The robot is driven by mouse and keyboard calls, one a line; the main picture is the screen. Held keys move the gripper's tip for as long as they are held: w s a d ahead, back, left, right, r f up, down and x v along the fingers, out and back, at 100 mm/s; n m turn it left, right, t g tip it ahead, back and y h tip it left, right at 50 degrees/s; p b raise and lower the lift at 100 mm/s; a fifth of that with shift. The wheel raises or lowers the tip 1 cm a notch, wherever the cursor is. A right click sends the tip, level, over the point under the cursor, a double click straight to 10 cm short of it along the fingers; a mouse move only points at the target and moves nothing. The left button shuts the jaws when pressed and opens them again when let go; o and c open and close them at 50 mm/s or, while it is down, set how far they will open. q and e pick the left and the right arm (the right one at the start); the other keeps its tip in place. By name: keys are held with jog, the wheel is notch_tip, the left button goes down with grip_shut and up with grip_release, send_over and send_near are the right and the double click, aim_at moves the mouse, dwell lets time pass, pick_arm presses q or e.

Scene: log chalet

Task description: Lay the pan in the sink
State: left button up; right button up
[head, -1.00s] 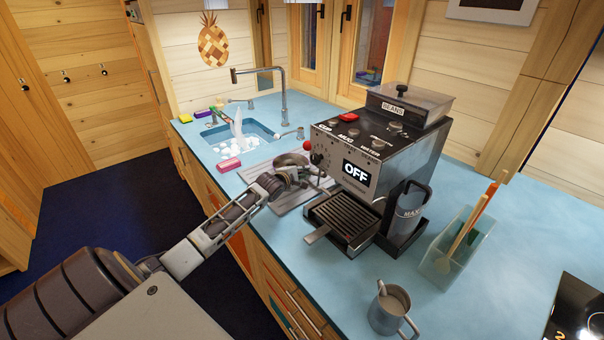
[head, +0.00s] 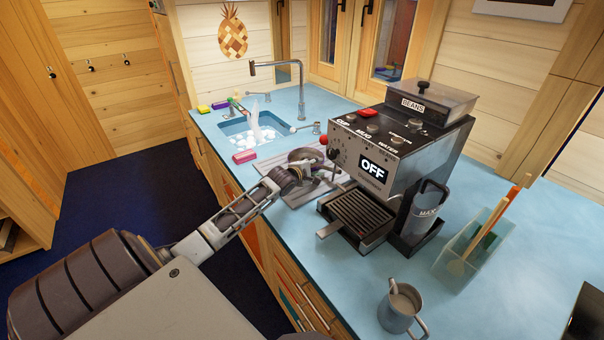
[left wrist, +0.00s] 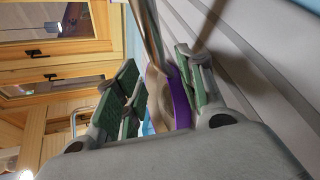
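The pan (head: 304,154) is a small, dark-rimmed round vessel on the ribbed drainboard, right of the sink and partly behind my gripper. The sink (head: 233,126) is a blue basin holding white foam and an upright pale object. My left gripper (head: 300,172) is low over the drainboard, at the near side of the pan. In the left wrist view its green-padded fingers (left wrist: 158,85) stand apart. A beige and purple thing shows between or beyond them; I cannot tell what it is or whether the pads touch it. My right gripper is out of view.
The coffee machine (head: 395,150) stands close right of my left gripper. A tap (head: 297,90) rises behind the sink. A pink block (head: 244,157) lies at the sink's near edge. A grey mug (head: 400,306) and a utensil holder (head: 474,244) stand at the right.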

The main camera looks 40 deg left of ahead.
pick_arm(q)
jog(key=shift+v, duration=4.55)
jog(key=shift+s+d+r, duration=0.1)
jog(key=shift+s+r, duration=0.1)
jog(key=shift+s, duration=0.4)
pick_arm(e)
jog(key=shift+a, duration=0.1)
pick_arm(q)
jog(key=shift+r, duration=0.1)
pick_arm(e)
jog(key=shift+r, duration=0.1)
pick_arm(q)
notch_tip(320, 180, up, 9)
jog(key=p, duration=0.9)
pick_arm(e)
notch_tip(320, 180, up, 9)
pick_arm(q)
jog(key=shift+r+p, duration=0.45)
jog(key=shift+p, duration=0.1)
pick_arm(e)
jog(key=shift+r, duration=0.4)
pick_arm(q)
jog(key=shift+f, duration=0.15)
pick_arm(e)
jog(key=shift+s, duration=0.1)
